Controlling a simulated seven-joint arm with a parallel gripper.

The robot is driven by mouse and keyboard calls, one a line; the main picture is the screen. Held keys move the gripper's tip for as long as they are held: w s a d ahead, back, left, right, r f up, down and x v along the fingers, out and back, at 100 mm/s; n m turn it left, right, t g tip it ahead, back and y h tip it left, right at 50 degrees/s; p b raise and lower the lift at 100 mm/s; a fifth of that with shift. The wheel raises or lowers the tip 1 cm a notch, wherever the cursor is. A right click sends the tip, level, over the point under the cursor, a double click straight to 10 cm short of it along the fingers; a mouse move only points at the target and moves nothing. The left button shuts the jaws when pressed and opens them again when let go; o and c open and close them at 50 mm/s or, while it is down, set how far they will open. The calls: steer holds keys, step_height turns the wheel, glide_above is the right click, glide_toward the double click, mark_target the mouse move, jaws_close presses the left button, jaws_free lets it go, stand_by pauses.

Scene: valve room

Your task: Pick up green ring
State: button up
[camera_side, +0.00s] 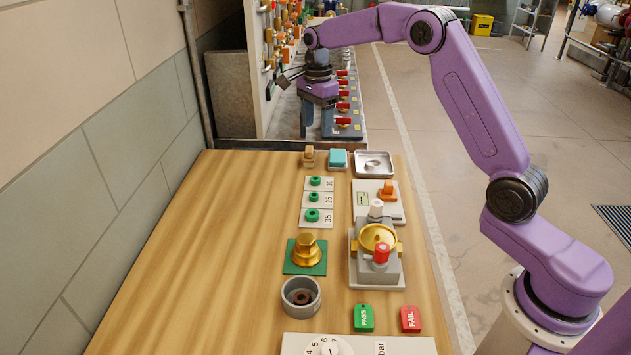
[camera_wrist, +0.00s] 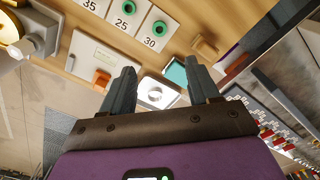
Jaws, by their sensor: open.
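Three green rings lie on white cards on the wooden table: one by the 30 mark (camera_side: 315,181), one by the 25 mark (camera_side: 313,197) and one by the 35 mark (camera_side: 312,215). My gripper (camera_side: 306,128) is open and empty, raised past the table's far end and apart from every ring. Its two dark fingers also show in the wrist view (camera_wrist: 157,70).
A small wooden block (camera_side: 308,157), a teal block (camera_side: 337,159) and a metal tray (camera_side: 373,164) stand at the far end. A brass valve assembly (camera_side: 377,240) and a brass piece (camera_side: 306,250) stand nearer. The table's left side is clear.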

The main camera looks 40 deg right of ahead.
mark_target(315, 181)
step_height(315, 181, down, 16)
steer(key=shift+a+r, duration=0.1)
steer(key=shift+r, duration=0.05)
stand_by(0.5)
steer(key=c, duration=1.1)
